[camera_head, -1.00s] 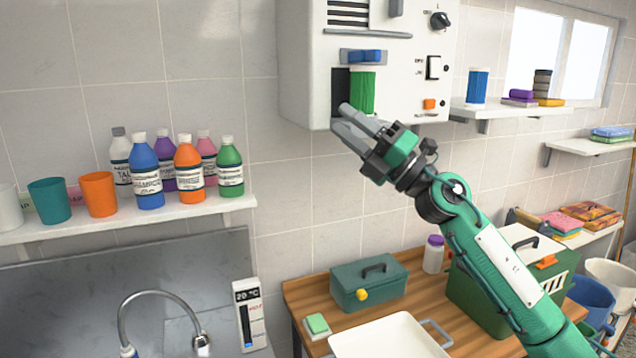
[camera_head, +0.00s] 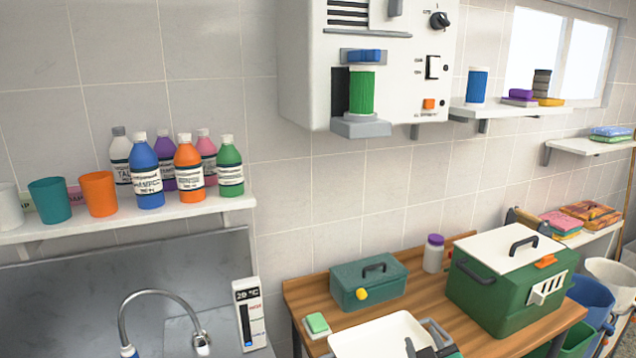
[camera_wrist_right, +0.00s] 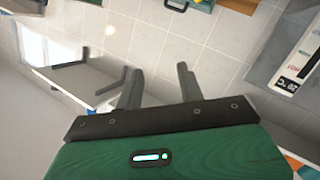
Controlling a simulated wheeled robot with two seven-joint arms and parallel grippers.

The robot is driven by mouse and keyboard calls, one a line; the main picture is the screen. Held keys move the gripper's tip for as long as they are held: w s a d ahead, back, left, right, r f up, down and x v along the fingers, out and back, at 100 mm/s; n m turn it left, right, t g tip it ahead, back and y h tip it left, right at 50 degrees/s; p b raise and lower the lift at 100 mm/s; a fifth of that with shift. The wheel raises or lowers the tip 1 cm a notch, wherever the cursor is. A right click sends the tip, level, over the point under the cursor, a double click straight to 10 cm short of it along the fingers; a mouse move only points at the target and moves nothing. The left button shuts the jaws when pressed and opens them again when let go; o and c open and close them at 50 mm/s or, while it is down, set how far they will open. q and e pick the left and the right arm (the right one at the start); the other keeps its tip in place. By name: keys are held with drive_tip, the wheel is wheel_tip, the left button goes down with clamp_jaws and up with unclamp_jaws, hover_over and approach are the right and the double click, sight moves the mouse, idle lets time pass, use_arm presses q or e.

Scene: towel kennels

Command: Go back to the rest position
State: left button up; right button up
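My right gripper (camera_head: 432,340) shows at the bottom edge of the head view, partly cut off, over the right side of the white tray. In the right wrist view its two fingers (camera_wrist_right: 160,84) stand apart with nothing between them. The white wall machine (camera_head: 300,62) holds a green ribbed cylinder (camera_head: 361,92) upright on a grey ledge (camera_head: 361,128), beneath a blue part. The gripper is well below and clear of it. My left gripper is not in view.
A wooden table (camera_head: 309,294) carries the white tray (camera_head: 385,340), a teal toolbox (camera_head: 368,284), a green crate with a white lid (camera_head: 510,250) and a purple-capped jar (camera_head: 433,254). A shelf (camera_head: 225,204) on the left holds several bottles and cups. The wall between is clear.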

drive_tip(key=s+d+f+m+g, duration=0.2)
drive_tip(key=s+f+g, duration=0.5)
drive_tip(key=s+f, duration=0.75)
drive_tip(key=s+f+m+g+y, duration=0.1)
drive_tip(key=s+f+g, duration=0.15)
drive_tip(key=s, duration=0.55)
drive_tip(key=s+f+g, duration=0.2)
drive_tip(key=s+g, duration=0.1)
drive_tip(key=s, duration=0.6)
wheel_tip(320, 180, down, 32)
drive_tip(key=r+g, duration=0.1)
drive_tip(key=g, duration=0.1)
drive_tip(key=s+d+f, duration=0.1)
drive_tip(key=s+f, duration=0.8)
drive_tip(key=f, duration=0.1)
drive_tip(key=s+d+f, duration=0.2)
drive_tip(key=s+f, duration=0.8)
drive_tip(key=shift+d+g, duration=0.25)
drive_tip(key=shift+g, duration=0.1)
